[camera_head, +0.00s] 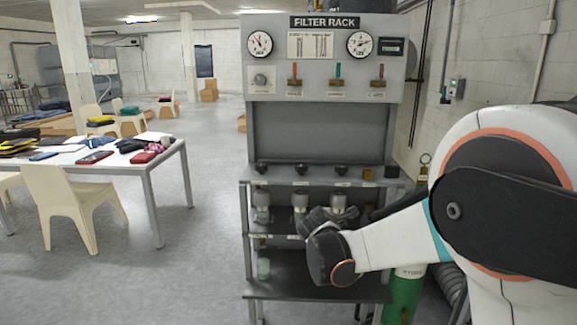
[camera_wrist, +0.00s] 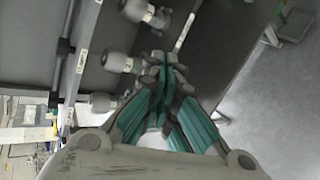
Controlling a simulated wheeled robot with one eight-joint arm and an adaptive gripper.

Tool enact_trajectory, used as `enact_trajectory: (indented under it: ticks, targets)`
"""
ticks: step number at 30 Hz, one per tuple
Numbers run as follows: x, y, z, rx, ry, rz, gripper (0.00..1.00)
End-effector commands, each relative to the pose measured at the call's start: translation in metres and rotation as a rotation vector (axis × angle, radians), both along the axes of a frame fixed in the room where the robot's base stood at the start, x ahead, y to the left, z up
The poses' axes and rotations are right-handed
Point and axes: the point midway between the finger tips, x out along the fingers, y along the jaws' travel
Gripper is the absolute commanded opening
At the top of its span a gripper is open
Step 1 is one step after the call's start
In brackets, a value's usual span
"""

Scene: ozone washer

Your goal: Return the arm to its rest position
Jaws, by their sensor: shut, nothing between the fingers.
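My arm (camera_head: 500,200) reaches in from the right in the head view, with its bent wrist in front of the filter rack. My gripper (camera_head: 318,221) is partly hidden behind the wrist, near the rack's middle shelf. In the wrist view the gripper (camera_wrist: 166,66) has its green-padded fingers together at the tips, with nothing between them. The fingertips appear close to a grey filter canister (camera_wrist: 115,62); I cannot tell whether they touch.
The filter rack (camera_head: 320,130) has gauges and valve levers above, and canisters (camera_head: 262,207) on its middle shelf. A green cylinder (camera_head: 403,297) stands at its right, near the wall. A cluttered table (camera_head: 165,156) and a chair (camera_head: 72,207) stand left; open floor (camera_head: 205,240) lies between.

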Motion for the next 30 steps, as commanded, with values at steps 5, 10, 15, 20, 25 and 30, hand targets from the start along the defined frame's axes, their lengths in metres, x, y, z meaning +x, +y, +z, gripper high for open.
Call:
enact_trajectory:
  ticks: [5,10,15,20,25,30]
  targets:
    - [-0.053,-0.030,0.032,0.207,0.015,-0.132,0.00]
    - [-0.108,-0.053,0.051,0.404,0.028,-0.262,0.00]
    - [-0.166,-0.070,0.063,0.598,0.041,-0.399,0.00]
    - [-0.223,-0.081,0.066,0.775,0.053,-0.532,0.00]
    - [-0.283,-0.088,0.061,0.959,0.066,-0.675,0.00]
    - [-0.340,-0.089,0.048,1.139,0.079,-0.824,0.00]
